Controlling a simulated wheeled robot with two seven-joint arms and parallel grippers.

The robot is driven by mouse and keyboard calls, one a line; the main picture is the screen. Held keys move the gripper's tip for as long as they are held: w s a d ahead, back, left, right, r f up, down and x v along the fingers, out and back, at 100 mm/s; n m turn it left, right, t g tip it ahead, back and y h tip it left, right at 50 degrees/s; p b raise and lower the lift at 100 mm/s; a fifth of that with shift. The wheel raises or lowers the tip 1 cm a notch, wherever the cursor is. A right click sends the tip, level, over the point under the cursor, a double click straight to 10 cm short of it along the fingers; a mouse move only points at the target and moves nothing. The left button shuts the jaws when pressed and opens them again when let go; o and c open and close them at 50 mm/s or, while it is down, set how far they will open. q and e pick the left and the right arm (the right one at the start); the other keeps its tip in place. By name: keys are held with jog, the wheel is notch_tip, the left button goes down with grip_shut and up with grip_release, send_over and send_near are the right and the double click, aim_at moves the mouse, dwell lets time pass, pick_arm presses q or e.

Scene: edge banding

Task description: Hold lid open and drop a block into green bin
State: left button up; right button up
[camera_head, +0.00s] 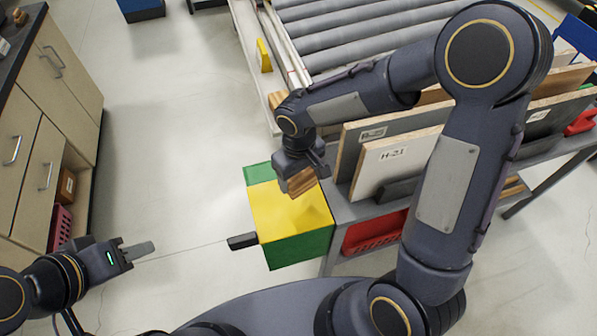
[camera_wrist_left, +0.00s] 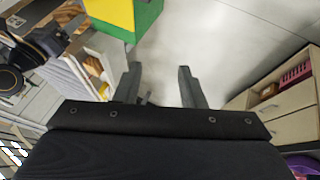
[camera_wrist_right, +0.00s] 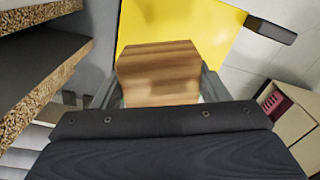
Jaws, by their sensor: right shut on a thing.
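The green bin (camera_head: 300,250) stands on the floor left of the workbench. Its yellow lid (camera_head: 285,212) lies over the top and looks closed, with a black handle (camera_head: 242,241) sticking out to the left. My right gripper (camera_head: 302,178) is shut on a wooden block (camera_head: 303,186) and holds it above the lid. The right wrist view shows the block (camera_wrist_right: 158,75) between the fingers, with the yellow lid (camera_wrist_right: 205,25) behind it. My left gripper (camera_head: 140,250) is empty, left of the bin and apart from the handle. Its fingers stand open in the left wrist view (camera_wrist_left: 160,85).
Labelled boards (camera_head: 397,160) stand in a rack on the workbench, right of the bin. A red crate (camera_head: 375,236) sits below. A roller conveyor (camera_head: 370,35) is at the back. Cabinets (camera_head: 35,140) line the left side. The floor between cabinets and bin is clear.

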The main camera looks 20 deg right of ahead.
pick_arm(q)
jog(key=shift+c, duration=0.2)
jog(key=shift+c, duration=1)
jog(key=shift+w+d+f, duration=0.1)
jog(key=shift+d+f, duration=0.05)
jog(key=shift+c, duration=1.3)
jog(key=w+d+f+m+g, duration=0.1)
jog(key=d+f+m, duration=0.1)
jog(key=m, duration=0.1)
jog(key=w+d+f+m+g+y, duration=0.1)
jog(key=d+f+m, duration=0.1)
jog(key=m, duration=0.1)
jog(key=w+d+f+m+g, duration=0.1)
jog(key=d+f+m, duration=0.1)
jog(key=d+m, duration=0.1)
jog(key=shift+w+f+m+g+y, duration=0.25)
jog(key=shift+f+m+g+y, duration=0.05)
jog(key=shift+f+y, duration=0.1)
grip_shut()
jog(key=s+d+f+m+y, duration=0.2)
jog(key=d+f+m, duration=0.6)
jog(key=d+m, duration=0.1)
notch_tip(320, 180, down, 10)
jog(key=shift+d+m+g, duration=0.2)
jog(key=shift+m+g, duration=0.1)
jog(key=shift+g, duration=0.1)
jog(key=shift+w+f, duration=0.1)
jog(key=shift+w, duration=0.05)
jog(key=shift+w, duration=1.9)
